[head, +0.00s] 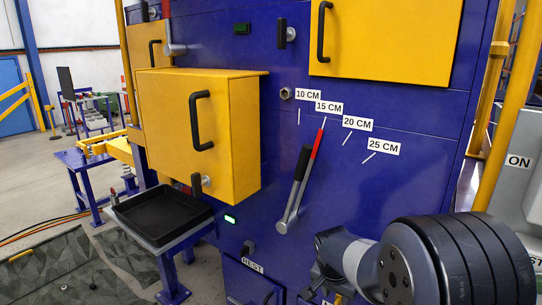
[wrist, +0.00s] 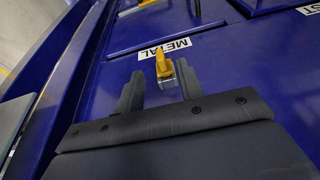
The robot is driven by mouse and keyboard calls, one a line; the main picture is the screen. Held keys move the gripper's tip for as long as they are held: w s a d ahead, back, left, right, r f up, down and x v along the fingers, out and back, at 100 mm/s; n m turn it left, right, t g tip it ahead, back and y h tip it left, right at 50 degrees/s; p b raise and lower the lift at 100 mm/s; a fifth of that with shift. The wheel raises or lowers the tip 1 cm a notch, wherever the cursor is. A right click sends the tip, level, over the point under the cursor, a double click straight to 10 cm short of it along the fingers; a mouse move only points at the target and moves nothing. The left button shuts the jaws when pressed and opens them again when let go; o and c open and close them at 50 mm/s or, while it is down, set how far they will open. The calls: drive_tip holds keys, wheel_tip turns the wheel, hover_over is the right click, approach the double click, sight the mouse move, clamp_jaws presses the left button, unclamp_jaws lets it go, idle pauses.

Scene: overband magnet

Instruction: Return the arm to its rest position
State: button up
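My arm (head: 400,265) reaches in from the lower right of the head view, low in front of the blue machine (head: 245,150). In the wrist view my gripper (wrist: 158,86) has its two dark fingers apart, with a clear gap on both sides of a small yellow handle on a metal bracket (wrist: 163,66). The handle is on a blue panel just below a METAL label (wrist: 163,49). I cannot tell how far the fingertips are from it. In the head view my fingers cannot be made out clearly.
A lever with a red and black grip (head: 303,165) stands beside a 10 to 25 CM scale. A yellow box door (head: 235,145) sticks out at left, above a black tray (head: 122,217). Yellow posts (head: 522,75) and a grey ON cabinet (head: 518,162) stand at right.

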sight(336, 304)
drive_tip(key=x, duration=0.5)
drive_tip(key=shift+f+b, duration=0.4)
drive_tip(key=s+a, duration=0.5)
drive_tip(key=s, duration=0.2)
drive_tip(key=shift+r, duration=0.3)
